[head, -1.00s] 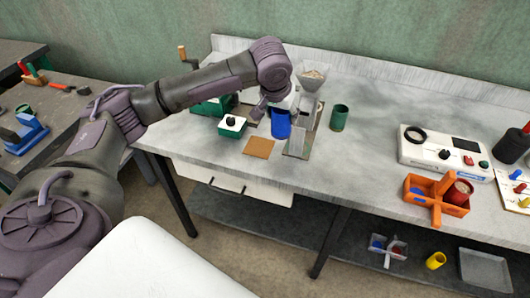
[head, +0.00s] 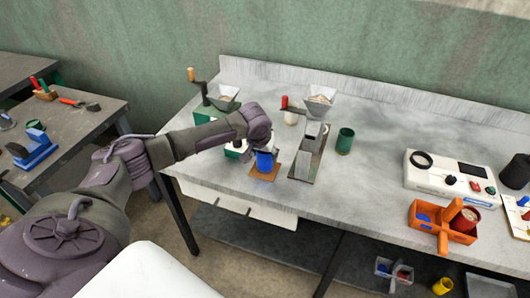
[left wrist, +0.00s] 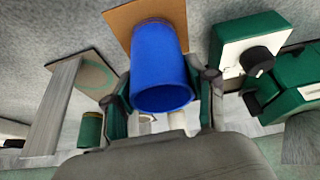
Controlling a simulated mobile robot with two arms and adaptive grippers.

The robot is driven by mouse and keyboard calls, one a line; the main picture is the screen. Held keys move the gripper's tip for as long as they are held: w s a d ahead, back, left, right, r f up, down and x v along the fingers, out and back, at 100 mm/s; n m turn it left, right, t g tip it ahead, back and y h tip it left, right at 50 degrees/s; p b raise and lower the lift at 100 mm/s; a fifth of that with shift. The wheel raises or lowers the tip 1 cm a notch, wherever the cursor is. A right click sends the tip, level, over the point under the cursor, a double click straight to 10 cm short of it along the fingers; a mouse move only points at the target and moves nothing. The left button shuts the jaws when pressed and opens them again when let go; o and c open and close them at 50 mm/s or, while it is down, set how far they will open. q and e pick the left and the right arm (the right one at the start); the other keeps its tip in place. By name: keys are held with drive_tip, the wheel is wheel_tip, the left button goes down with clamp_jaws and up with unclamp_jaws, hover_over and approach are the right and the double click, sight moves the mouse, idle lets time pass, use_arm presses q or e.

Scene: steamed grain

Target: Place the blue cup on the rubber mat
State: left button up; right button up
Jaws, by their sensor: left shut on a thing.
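My left gripper (head: 262,150) is shut on the blue cup (head: 264,162) and holds it over the brown rubber mat (head: 257,175), near the table's front edge. The cup looks roughly upright in the head view. In the left wrist view the cup (left wrist: 160,60) sits between the two fingers of the gripper (left wrist: 164,100), its mouth facing the camera. Its far end overlaps the mat (left wrist: 122,22) there. I cannot tell whether the cup's base touches the mat. My right gripper is not in view.
A green grinder with a white, black-knobbed box (left wrist: 245,48) is close on one side. A metal-plated stand (head: 305,160) with a hopper is to the right, then a green cup (head: 345,141). An orange caddy (head: 443,222) and white device (head: 447,175) stand farther right.

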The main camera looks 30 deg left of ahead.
use_arm(q)
drive_tip(key=shift+f, duration=0.25)
drive_tip(key=o, duration=1.4)
drive_tip(key=b+v, duration=0.1)
drive_tip(key=v, duration=1.1)
drive_tip(key=shift+w+r, duration=0.1)
